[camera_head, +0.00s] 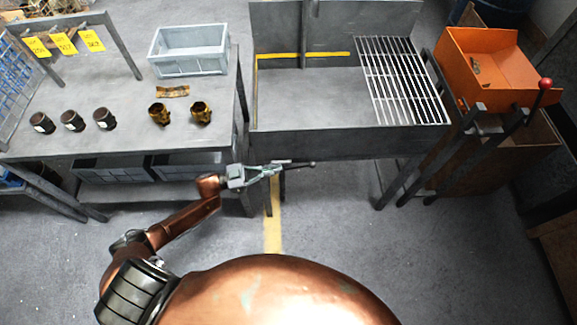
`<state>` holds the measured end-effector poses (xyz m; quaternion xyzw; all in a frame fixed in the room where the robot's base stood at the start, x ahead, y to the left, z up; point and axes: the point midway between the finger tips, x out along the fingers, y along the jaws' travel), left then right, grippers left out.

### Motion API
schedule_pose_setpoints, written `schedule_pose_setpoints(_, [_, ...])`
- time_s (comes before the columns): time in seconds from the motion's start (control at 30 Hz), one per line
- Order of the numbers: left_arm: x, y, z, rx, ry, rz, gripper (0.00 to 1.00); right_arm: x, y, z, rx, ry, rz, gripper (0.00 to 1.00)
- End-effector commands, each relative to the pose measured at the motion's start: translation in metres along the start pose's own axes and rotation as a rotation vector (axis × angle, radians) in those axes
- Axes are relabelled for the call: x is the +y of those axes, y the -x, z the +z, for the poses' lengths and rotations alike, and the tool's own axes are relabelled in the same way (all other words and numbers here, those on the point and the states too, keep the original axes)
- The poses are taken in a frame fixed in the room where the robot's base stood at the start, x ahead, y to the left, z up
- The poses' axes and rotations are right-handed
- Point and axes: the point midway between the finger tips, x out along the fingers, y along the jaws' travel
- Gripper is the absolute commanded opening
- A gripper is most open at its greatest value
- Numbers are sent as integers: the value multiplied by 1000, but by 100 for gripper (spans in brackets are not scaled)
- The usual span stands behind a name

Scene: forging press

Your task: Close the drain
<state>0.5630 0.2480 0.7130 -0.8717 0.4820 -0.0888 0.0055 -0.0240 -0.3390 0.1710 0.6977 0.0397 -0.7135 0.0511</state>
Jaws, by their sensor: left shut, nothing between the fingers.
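A grey metal basin (300,97) stands at the back centre, with a slatted grate (402,80) over its right part. A short dark lever (301,165) sticks out to the right just below the basin's front edge; it looks like the drain handle, but the drain itself is hidden. My left gripper (280,168) is shut and empty at the left end of this lever, below the basin's front left corner. I cannot tell whether it touches the lever. My right gripper is out of view.
A workbench (85,90) at left carries several dark cylinders, brass fittings (201,112) and a grey crate (190,48). At right, an orange tray (487,66) and a lever with a red knob (545,84) stand beside the basin. The floor in front is clear.

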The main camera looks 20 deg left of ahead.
Motion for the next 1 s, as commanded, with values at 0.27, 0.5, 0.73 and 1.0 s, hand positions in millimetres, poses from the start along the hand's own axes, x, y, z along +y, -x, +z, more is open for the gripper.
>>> schedule_pose_setpoints(0.27, [1,33,2,-1,0,1,0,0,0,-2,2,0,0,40])
schedule_pose_setpoints(0.5, [1,37,2,0,0,1,0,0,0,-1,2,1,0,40])
schedule_pose_setpoints(0.73, [1,36,2,0,0,1,0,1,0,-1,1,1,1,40])
schedule_pose_setpoints(1.0, [-2,40,12,-20,2,-35,0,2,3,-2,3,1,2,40])
